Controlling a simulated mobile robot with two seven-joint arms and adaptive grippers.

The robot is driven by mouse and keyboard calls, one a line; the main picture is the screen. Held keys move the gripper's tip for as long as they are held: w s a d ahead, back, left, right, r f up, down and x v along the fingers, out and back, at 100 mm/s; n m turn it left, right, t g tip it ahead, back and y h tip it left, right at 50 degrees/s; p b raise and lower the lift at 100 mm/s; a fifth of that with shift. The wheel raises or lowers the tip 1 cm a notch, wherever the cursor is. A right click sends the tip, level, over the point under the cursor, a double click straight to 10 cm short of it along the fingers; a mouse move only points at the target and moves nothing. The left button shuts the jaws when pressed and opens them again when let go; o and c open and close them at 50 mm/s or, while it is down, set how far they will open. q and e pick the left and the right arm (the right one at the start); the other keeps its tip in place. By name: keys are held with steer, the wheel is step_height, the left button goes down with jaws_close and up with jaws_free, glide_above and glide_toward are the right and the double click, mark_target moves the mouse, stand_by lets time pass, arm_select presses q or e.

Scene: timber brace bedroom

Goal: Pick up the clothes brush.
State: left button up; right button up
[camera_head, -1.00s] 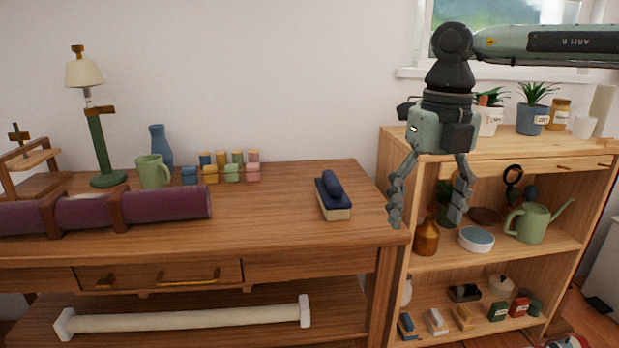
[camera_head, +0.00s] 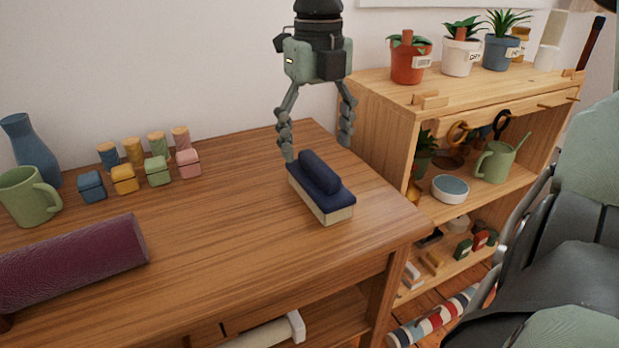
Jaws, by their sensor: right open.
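The clothes brush (camera_head: 322,189) lies on the wooden desk (camera_head: 235,225) near its right end. It has a dark blue back with a raised grip and pale bristles underneath. My right gripper (camera_head: 317,150) points down, with its fingers spread open and empty. In the picture its fingertips are just above and behind the brush's far end; one fingertip overlaps or borders that end, and I cannot tell whether it touches. My left gripper is not in view.
Small coloured boxes (camera_head: 124,179) and corked jars stand at the back left, beside a green mug (camera_head: 29,196) and a blue vase (camera_head: 30,150). A maroon roll (camera_head: 75,262) lies at front left. A shelf unit (camera_head: 385,125) with potted plants stands right. Desk space left of the brush is clear.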

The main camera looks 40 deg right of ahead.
mark_target(319, 163)
steer(key=f, duration=0.4)
steer(key=shift+s+f, duration=0.35)
steer(key=shift+f, duration=0.05)
steer(key=shift+w+f, duration=0.1)
steer(key=shift+f, duration=0.5)
steer(key=c, duration=1.3)
